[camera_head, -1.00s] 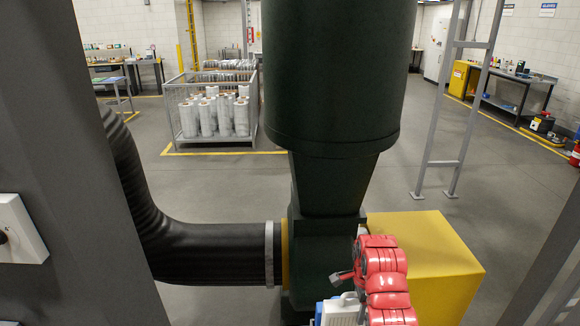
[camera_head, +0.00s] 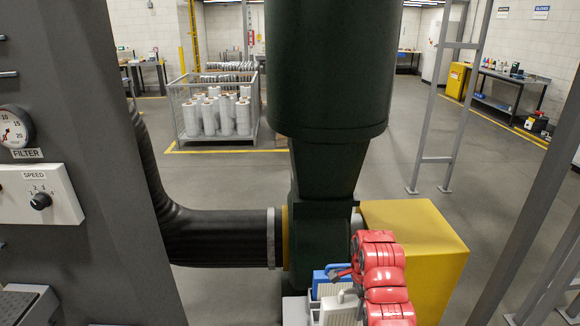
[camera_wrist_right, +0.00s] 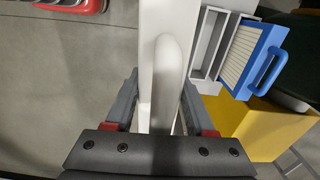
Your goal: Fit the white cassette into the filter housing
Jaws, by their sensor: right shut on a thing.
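My right gripper (camera_wrist_right: 160,118) is shut on the handle of the white cassette (camera_wrist_right: 185,30), which lies between its two dark fingers in the right wrist view. In the head view, the white cassette (camera_head: 337,308) shows low in the middle, beside my red right arm. Next to it is a blue-framed filter cassette (camera_head: 324,277). In the right wrist view this blue cassette (camera_wrist_right: 265,43) has pleated white media and a blue handle, beside a grey open-topped holder (camera_wrist_right: 208,52) with an empty slot. I cannot make out the filter housing's opening. My left gripper is not in view.
A dark green machine body (camera_head: 326,90) stands in the middle, with a black hose (camera_head: 215,235) from the left. A yellow block (camera_head: 430,245) is right of it. A grey column with a speed panel (camera_head: 40,194) fills the left.

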